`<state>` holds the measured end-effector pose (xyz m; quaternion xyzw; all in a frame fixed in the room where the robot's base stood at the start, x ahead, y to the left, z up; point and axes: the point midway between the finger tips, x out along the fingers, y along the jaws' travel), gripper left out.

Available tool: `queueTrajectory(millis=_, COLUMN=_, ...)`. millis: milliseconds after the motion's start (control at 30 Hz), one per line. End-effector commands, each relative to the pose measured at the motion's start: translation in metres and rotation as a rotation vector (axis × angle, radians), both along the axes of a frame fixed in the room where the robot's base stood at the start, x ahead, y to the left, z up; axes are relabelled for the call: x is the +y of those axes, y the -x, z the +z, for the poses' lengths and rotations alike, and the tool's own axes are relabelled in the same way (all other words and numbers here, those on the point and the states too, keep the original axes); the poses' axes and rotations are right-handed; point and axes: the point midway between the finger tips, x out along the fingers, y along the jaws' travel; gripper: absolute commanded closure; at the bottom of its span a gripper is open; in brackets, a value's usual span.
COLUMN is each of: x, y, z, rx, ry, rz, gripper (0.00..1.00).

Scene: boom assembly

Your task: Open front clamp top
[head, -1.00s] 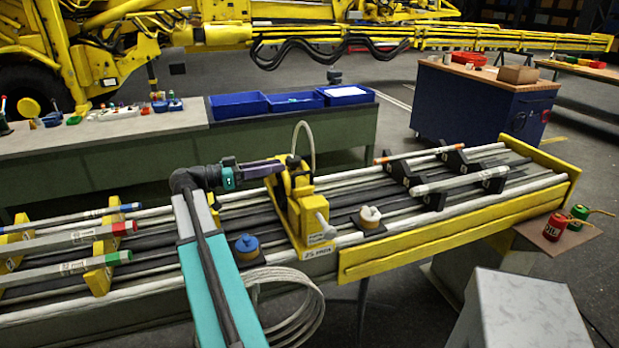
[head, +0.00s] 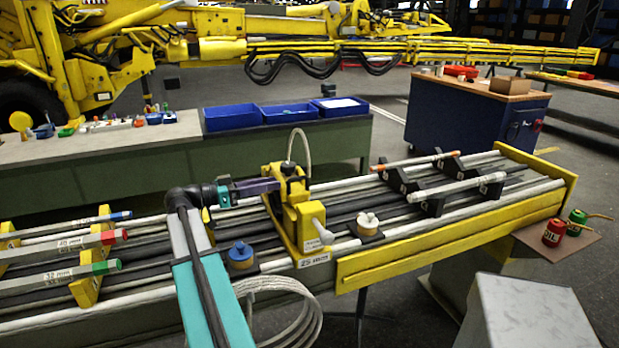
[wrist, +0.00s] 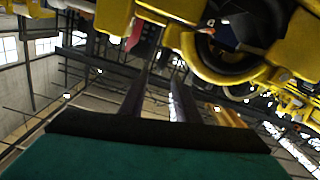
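The yellow front clamp (head: 303,208) stands upright across the pipe rack in the middle of the head view. Its top part (head: 289,172) faces my gripper (head: 280,186), which reaches it from the left with its fingertips close against it. I cannot tell whether they touch. In the wrist view, yellow clamp parts with a round dark opening (wrist: 228,52) fill the upper right. My two dark fingers (wrist: 164,75) show there with a gap between them, and nothing is clearly held. The fingertips are partly hidden against the clamp in the head view.
A blue-capped fitting (head: 241,253) and a white-capped fitting (head: 368,222) flank the clamp. A thin hose (head: 303,140) arches above it. Pipes lie on black rests at right and yellow rests at left. Blue bins (head: 285,112) stand on the bench behind.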

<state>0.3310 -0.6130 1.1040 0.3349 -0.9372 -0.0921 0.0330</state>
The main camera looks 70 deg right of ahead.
Motion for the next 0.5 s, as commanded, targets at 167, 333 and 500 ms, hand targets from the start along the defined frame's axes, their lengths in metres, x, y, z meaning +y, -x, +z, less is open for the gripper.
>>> queueTrajectory(millis=167, x=-0.009, y=0.012, z=0.001, rx=0.0, ry=0.0, rz=-0.003, gripper=0.7)
queueTrajectory(millis=333, x=-0.023, y=0.029, z=0.002, rx=0.0, ry=-0.001, rz=-0.003, gripper=0.7)
queueTrajectory(millis=500, x=-0.038, y=0.048, z=0.002, rx=0.001, ry=-0.001, rz=-0.002, gripper=0.7)
